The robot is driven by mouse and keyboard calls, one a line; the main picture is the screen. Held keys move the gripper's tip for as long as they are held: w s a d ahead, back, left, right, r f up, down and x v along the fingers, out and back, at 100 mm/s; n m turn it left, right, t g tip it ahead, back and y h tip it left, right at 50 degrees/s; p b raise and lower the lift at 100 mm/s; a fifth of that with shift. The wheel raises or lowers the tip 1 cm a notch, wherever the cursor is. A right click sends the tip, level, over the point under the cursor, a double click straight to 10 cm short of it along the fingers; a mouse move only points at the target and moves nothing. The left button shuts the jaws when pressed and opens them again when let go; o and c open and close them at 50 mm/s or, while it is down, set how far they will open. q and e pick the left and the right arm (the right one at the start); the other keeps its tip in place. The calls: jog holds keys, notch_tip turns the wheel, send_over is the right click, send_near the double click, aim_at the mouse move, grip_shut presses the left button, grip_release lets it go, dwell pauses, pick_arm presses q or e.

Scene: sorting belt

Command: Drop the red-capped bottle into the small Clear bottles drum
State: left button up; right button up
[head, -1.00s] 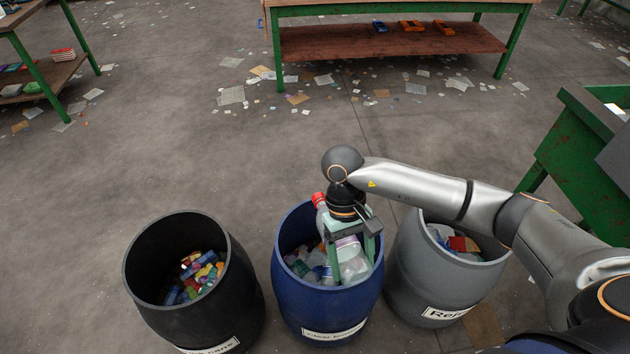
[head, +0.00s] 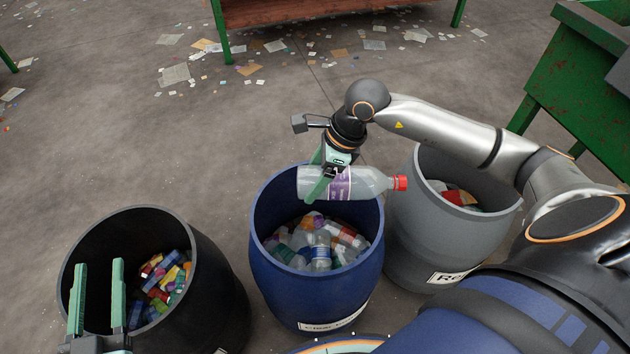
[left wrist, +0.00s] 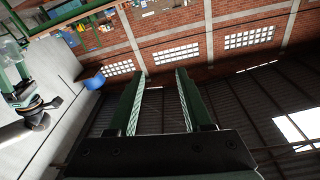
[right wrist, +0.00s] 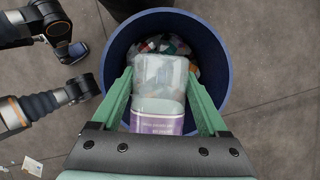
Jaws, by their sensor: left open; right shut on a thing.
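The red-capped bottle (head: 367,183) is clear with a purple and white label, and lies sideways with its red cap to the right in the head view. My right gripper (head: 322,187) is shut on it and holds it over the rim of the blue Clear bottles drum (head: 318,308). In the right wrist view the bottle (right wrist: 160,85) is between the fingers, with the blue drum (right wrist: 215,55) below; its cap is out of that view. My left gripper (head: 97,265) is open and empty over the black drum at lower left. Its two fingers show apart in the left wrist view (left wrist: 157,75).
The blue drum holds several clear bottles. A black drum (head: 205,300) with mixed coloured items stands to its left. A grey drum (head: 425,245) stands close on its right. A green metal stand (head: 580,90) is at the right. Litter lies on the open floor behind.

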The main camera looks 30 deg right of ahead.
pick_arm(q)
jog(key=s+d+r+m+t+h+b, duration=0.2)
jog(key=s+r+m+t+h+b, duration=0.1)
jog(key=s+r+m+h+b, duration=0.4)
jog(key=shift+s+d+r+t+h+b, duration=0.25)
jog(key=shift+h+b, duration=1.15)
jog(key=shift+b, duration=1)
pick_arm(e)
jog(key=w+d+f+m+t+h, duration=0.1)
jog(key=w+f+m+h, duration=0.1)
jog(key=f+m, duration=0.2)
jog(key=w+d+f+m+h, duration=0.1)
jog(key=f+m+h, duration=0.1)
jog(key=f+m, duration=0.3)
jog(key=shift+w+d+f+m+t, duration=0.2)
jog(key=shift+w+d+m+t, duration=0.2)
jog(key=shift+m, duration=1.7)
pick_arm(q)
jog(key=shift+w+r, duration=0.1)
pick_arm(e)
jog(key=o, duration=1.2)
